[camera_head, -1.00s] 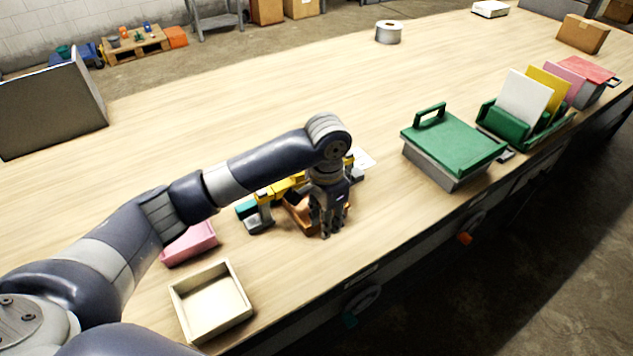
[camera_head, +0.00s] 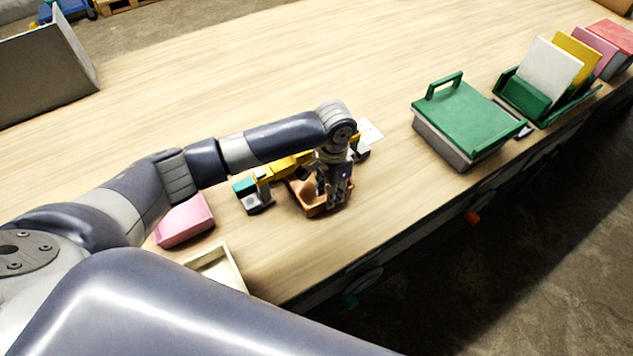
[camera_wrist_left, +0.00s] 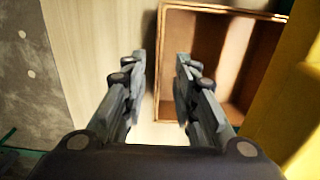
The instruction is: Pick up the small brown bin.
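The small brown bin (camera_head: 306,203) is an open, orange-brown box on the wooden workbench, near its front edge. My left gripper (camera_head: 336,204) points down at the bin's right side and covers part of it. In the left wrist view the bin (camera_wrist_left: 230,60) shows its open inside at the upper right. There the two fingers (camera_wrist_left: 162,90) are apart with nothing clamped between them. One finger overlaps the bin's opening and the other is outside, with a bin wall between them in the picture. Whether they touch the wall is unclear. My right gripper is out of view.
A green-lidded box (camera_head: 464,122) and a green file rack (camera_head: 544,103) stand right. Bench behind is mostly clear.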

